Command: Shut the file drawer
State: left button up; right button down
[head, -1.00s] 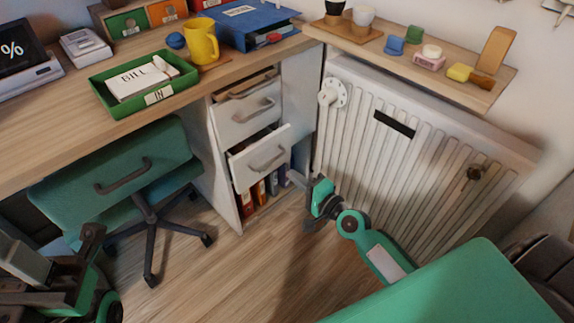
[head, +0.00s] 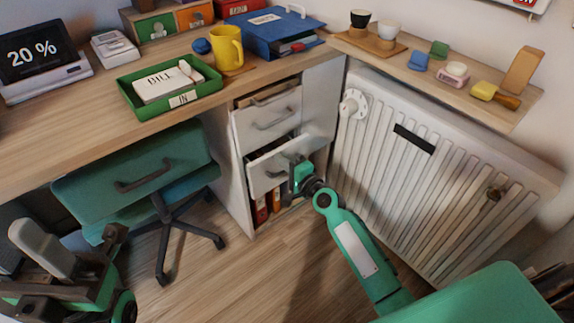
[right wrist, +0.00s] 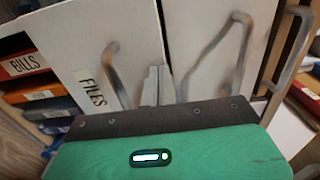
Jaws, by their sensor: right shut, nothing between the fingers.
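The file drawer (head: 268,173) is the lower drawer of the white cabinet and stands partly pulled out, with a dark gap above its front. In the right wrist view its front (right wrist: 85,50) shows a FILES label and a grey handle. My right gripper (head: 294,168) is shut and empty at the right part of that front. In the right wrist view its fingertips (right wrist: 155,85) are close to the drawer front; contact is not clear. My left gripper (head: 75,270) is low at the left, away from the cabinet; its jaws are unclear.
The upper drawer (head: 270,117) is above, slightly out. Binders (head: 262,211) stand on the shelf below. A teal chair (head: 140,180) is at the left under the desk (head: 80,115). A white radiator (head: 430,170) stands at the right. Bare floor (head: 245,270) lies in front.

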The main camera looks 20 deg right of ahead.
jog(key=x, duration=0.2)
jog(key=shift+w, duration=0.3)
jog(key=shift+s+a, duration=0.1)
dwell(0.4)
